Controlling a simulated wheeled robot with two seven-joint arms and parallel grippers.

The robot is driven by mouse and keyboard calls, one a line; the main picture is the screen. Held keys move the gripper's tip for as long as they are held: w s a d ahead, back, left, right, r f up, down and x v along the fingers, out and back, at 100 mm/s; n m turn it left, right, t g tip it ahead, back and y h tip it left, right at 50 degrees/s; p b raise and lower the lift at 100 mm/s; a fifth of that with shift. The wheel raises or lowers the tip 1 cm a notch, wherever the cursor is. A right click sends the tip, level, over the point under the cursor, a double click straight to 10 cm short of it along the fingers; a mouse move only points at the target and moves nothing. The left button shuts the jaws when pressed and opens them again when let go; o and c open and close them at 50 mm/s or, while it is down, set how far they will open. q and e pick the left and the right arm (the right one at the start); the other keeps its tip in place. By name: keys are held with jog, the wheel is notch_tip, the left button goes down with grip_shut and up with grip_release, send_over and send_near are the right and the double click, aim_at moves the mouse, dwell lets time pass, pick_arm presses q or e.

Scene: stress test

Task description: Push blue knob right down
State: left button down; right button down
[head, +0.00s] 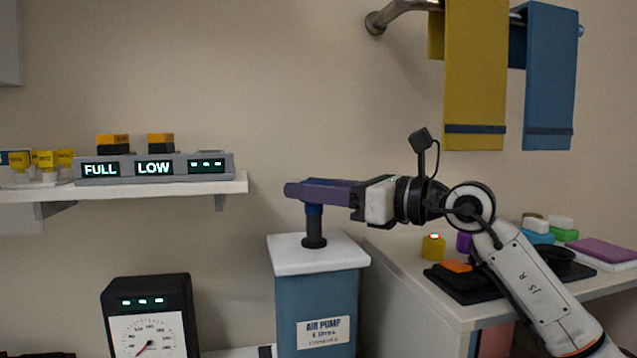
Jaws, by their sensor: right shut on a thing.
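The air pump (318,295) is a blue box with a white top, labelled "AIR PUMP". The fingers hide most of the knob. A gap of stem and collar shows between the fingers and the white top. My left gripper is out of view.
A black box with a round gauge (146,335) stands left of the pump. A wall shelf (200,187) holds display panels reading "FULL" and "LOW". A bench (420,300) with several coloured items lies right, under my right arm. Towels (475,80) hang above.

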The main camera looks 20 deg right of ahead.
jog(key=c, duration=1.1)
grip_release()
jog(key=shift+s+d, duration=0.2)
jog(key=shift+d, duration=0.05)
jog(key=b+v, duration=0.2)
jog(key=v, duration=0.6)
jog(key=shift+s+d+f, duration=0.1)
jog(key=shift+s+d, duration=0.1)
jog(key=shift+s, duration=0.05)
jog(key=shift+s+d, duration=0.3)
jog(key=shift+s, duration=0.15)
